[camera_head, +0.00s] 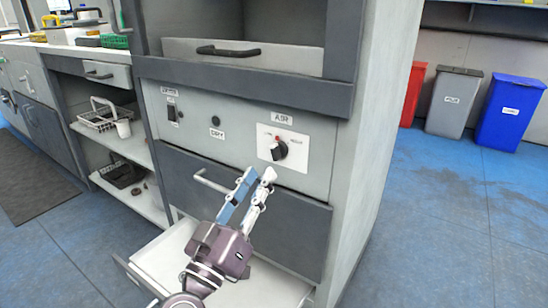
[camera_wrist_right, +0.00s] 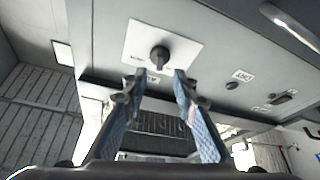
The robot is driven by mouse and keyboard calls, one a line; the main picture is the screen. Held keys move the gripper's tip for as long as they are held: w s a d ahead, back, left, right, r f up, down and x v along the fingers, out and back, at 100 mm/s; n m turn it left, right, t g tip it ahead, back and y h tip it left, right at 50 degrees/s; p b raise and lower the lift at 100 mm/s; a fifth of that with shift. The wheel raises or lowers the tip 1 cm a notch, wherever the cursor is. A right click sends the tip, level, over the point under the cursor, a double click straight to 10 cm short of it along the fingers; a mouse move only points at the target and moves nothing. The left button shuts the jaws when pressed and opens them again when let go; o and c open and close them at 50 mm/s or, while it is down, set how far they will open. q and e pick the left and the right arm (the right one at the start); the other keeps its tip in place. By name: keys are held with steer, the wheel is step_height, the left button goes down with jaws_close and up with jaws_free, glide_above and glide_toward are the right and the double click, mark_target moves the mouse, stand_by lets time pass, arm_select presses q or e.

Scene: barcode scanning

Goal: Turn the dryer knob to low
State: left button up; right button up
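The dryer knob (camera_head: 278,150) is black and sits on a white square plate (camera_head: 296,150) on the cabinet's grey front panel. Small lettering flanks it on the plate, too small to read surely. My right gripper (camera_head: 258,175) is just below the knob, with its fingers pointing up toward it. In the right wrist view the knob (camera_wrist_right: 160,54) is ahead of the fingertips, centred across the gap. The gripper (camera_wrist_right: 160,78) is open and empty, and its fingers look apart from the knob. My left gripper is not in view.
A black switch (camera_head: 173,113) and a round black button (camera_head: 215,120) are left of the knob. An open white drawer (camera_head: 170,255) is below my gripper. Shelves with baskets (camera_head: 100,118) stand left. Red, grey and blue bins (camera_head: 510,112) stand right, beyond clear floor.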

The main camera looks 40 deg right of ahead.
mark_target(273, 154)
steer(key=x, duration=0.6)
steer(key=shift+b, duration=0.3)
steer(key=shift+c, duration=0.4)
jaws_close()
